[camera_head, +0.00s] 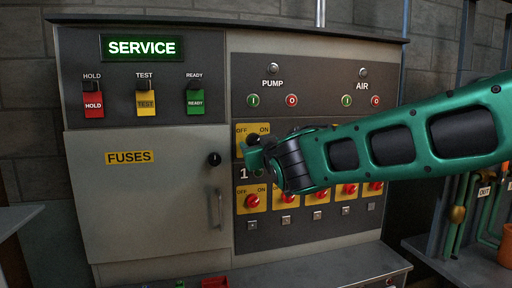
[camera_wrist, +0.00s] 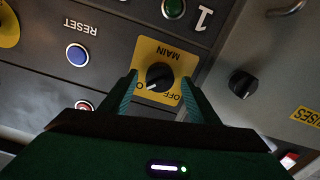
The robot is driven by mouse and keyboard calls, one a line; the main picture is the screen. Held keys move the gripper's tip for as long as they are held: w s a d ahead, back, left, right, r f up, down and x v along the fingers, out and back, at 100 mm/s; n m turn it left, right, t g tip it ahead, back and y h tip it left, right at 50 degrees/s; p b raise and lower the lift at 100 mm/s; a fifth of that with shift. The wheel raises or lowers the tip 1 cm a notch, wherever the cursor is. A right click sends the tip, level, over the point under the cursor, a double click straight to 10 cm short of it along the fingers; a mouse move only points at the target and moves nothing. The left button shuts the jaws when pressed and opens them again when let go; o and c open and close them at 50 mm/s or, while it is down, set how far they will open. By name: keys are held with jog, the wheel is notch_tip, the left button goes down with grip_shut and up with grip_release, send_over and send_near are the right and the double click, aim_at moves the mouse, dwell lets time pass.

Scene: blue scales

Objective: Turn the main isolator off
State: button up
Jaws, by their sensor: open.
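The main isolator is a black rotary knob (camera_wrist: 160,77) on a yellow plate (camera_wrist: 146,52) marked MAIN, OFF and ON, seen upside down in the wrist view. The knob's white mark points to the lower left there, toward the ON side. In the head view the yellow plate (camera_head: 241,131) shows OFF at left and ON at right, and my gripper covers much of it. My gripper (camera_head: 256,150) is open in front of the plate. In the wrist view its two fingers (camera_wrist: 161,98) stand on either side of the knob, with gaps visible; contact is not shown.
A blue RESET button (camera_wrist: 77,54) and a green lamp (camera_wrist: 174,8) are near the plate. Several red switches (camera_head: 252,201) on yellow plates sit below my arm. The FUSES door (camera_head: 150,200), with a black knob (camera_head: 214,159) and a handle (camera_head: 217,208), is at left.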

jog(key=shift+w+a, duration=0.15)
jog(key=shift+w, duration=0.3)
jog(key=c, duration=1)
jog(key=shift+c, duration=0.2)
